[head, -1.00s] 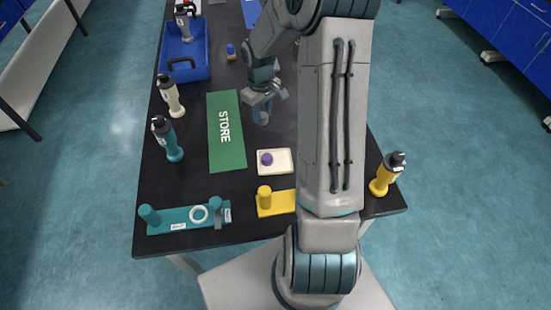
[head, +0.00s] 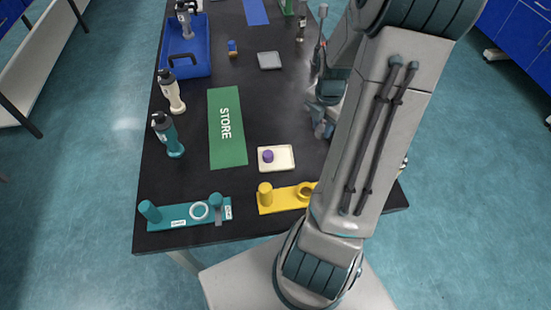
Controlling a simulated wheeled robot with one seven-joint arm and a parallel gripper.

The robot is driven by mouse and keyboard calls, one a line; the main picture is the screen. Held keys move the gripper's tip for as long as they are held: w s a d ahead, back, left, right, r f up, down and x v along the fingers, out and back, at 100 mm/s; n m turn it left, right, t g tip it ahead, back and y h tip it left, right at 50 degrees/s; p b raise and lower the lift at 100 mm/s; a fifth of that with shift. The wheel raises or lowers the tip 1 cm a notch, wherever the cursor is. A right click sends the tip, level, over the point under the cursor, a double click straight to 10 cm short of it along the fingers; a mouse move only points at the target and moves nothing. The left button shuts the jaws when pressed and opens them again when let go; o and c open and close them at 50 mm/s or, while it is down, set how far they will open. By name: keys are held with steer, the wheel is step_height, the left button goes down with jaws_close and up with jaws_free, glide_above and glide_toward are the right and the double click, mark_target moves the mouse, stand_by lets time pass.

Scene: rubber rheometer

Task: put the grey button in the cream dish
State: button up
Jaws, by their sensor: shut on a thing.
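The cream dish (head: 288,165) lies on the black bench, right of the green STORE mat, with a purple button (head: 267,156) at its left side. My gripper (head: 321,129) is above the bench, up and to the right of the dish and apart from it. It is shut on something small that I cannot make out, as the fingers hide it. I do not see a grey button lying free on the bench; part of the bench is behind my arm.
The green STORE mat (head: 227,150) lies left of the dish. A yellow fixture (head: 281,200) is just in front of it and a teal fixture (head: 180,218) at front left. Bottles (head: 168,138) and a blue tray (head: 198,66) line the left. A grey square (head: 269,60) lies farther back.

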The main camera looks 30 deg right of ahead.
steer(key=shift+s+d+n, duration=0.25)
steer(key=shift+s+n, duration=0.45)
steer(key=shift+a, duration=0.1)
glide_above(283, 158)
steer(key=shift+n, duration=0.3)
step_height(283, 158, down, 7)
steer(key=shift+s+r+b, duration=0.1)
steer(key=shift+b, duration=0.25)
steer(key=shift+f, duration=2.05)
steer(key=shift+f, duration=0.1)
steer(key=o, duration=0.9)
steer(key=shift+o, duration=0.2)
